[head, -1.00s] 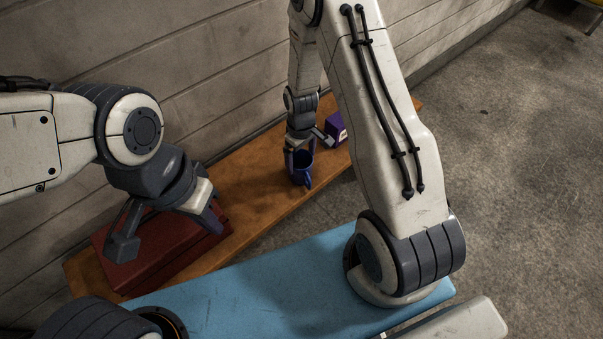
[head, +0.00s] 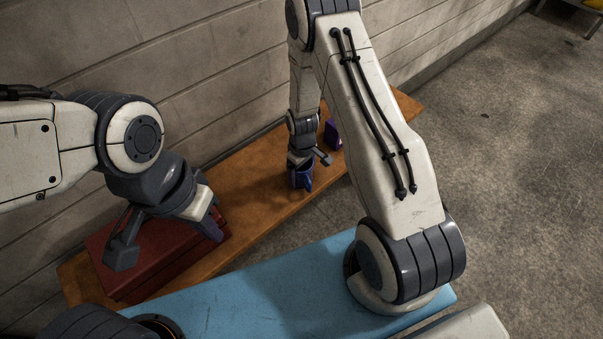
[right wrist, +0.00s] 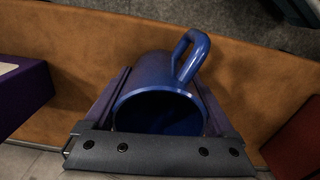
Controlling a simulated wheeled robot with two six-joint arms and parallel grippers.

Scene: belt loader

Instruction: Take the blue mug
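My left gripper (head: 165,240) is open and empty above the dark red box (head: 140,280).
The wooden bench (head: 245,190) runs along the block wall. A purple box (head: 332,135) stands just beyond the mug; it also shows in the right wrist view (right wrist: 25,97). A blue surface (head: 290,285) is nearer to me. Concrete floor lies open at the right.

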